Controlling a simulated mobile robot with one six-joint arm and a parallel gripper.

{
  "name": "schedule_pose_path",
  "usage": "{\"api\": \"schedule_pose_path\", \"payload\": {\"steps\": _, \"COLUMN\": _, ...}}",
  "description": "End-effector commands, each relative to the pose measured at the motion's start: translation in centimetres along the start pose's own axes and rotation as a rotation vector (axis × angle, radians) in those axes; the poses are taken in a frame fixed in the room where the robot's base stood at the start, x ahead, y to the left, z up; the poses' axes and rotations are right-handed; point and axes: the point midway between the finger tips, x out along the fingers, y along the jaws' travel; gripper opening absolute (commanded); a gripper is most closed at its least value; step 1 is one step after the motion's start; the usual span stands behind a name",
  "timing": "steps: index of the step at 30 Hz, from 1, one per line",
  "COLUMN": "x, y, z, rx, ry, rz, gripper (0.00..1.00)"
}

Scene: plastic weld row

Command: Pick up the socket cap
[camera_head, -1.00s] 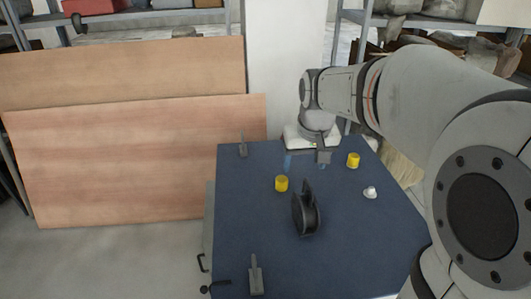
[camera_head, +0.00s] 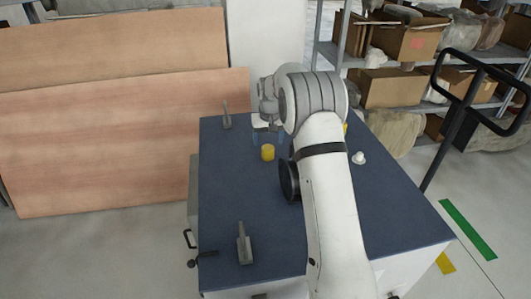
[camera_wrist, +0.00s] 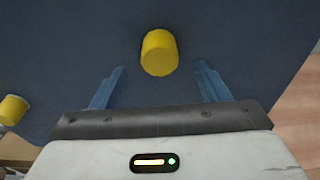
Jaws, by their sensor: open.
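A yellow cylindrical cap (camera_head: 268,152) stands upright on the blue table top (camera_head: 240,190). It also shows in the wrist view (camera_wrist: 159,52), centred ahead of the fingers. A second, similar yellow cap (camera_head: 345,128) is mostly hidden behind my arm; it shows at the left edge of the wrist view (camera_wrist: 12,108). I cannot tell by look which cap is meant. My gripper (camera_wrist: 160,70) is open and empty, its two blue fingers spread to either side of the first cap's line. In the head view my gripper (camera_head: 267,138) is just beyond that cap.
A black spool-like part (camera_head: 288,181) stands near the first cap, partly hidden by my arm. A small white piece (camera_head: 358,158) lies to the right. Grey upright tools stand at the back left (camera_head: 227,116) and front left (camera_head: 244,243). The table's left middle is clear.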

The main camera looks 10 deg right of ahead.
Motion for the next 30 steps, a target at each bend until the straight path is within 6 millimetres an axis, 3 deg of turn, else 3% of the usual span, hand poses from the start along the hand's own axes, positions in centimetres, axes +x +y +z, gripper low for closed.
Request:
{"api": "schedule_pose_path", "payload": {"steps": 12, "x": 5.3, "y": 0.1, "z": 0.2, "rx": 0.001, "ry": -0.002, "rz": 0.000, "gripper": 0.69}}
{"api": "schedule_pose_path", "payload": {"steps": 20, "x": 5.8, "y": 0.1, "z": 0.1, "rx": 0.001, "ry": 0.000, "rz": 0.000, "gripper": 0.69}}
{"api": "schedule_pose_path", "payload": {"steps": 30, "x": 5.7, "y": 0.2, "z": 0.1, "rx": 0.002, "ry": 0.000, "rz": 0.000, "gripper": 0.43}}
